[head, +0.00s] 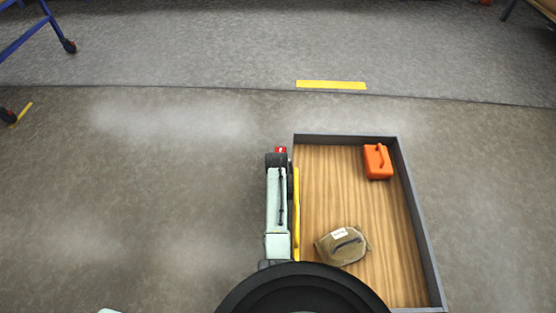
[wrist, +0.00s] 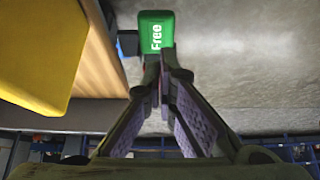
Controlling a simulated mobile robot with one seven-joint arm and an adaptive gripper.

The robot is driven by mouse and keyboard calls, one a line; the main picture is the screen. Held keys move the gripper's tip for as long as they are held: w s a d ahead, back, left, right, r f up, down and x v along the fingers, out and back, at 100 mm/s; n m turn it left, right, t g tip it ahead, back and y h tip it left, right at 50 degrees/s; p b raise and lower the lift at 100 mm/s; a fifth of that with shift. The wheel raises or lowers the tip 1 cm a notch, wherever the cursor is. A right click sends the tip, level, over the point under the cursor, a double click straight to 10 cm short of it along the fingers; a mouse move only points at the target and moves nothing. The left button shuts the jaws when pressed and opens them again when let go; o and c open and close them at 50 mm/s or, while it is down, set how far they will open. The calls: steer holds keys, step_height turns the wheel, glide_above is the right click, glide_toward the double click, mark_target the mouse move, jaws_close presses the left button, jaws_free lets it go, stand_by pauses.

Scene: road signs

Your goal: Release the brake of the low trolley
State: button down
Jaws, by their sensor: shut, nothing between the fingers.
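The low trolley (head: 345,140) has a wooden deck and a dark grey rim, and stands right of centre in the head view. A small red part (head: 280,149) shows by its far left corner, just beyond the end of my arm. In the wrist view a green tab (wrist: 156,30) reads "Free", straight ahead of my gripper (wrist: 163,58). The fingers are shut with nothing between them. Their tips overlap the tab's lower edge in the picture; I cannot tell whether they touch it. The brake's lower part is hidden behind the fingers.
An orange canister (head: 377,161) and a brown sack (head: 343,245) lie on the deck. A yellow bar (head: 297,214) runs along the trolley's left side, beside my arm. A blue wheeled frame (head: 45,22) stands far left. The floor left of the trolley is clear.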

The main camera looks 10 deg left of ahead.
steer(key=s+d+r+p, duration=0.1)
steer(key=s+r+p, duration=0.2)
steer(key=s+p, duration=0.2)
steer(key=shift+s+r+p, duration=0.2)
steer(key=shift+r+p, duration=0.05)
steer(key=shift+p, duration=0.4)
steer(key=shift+r, duration=0.1)
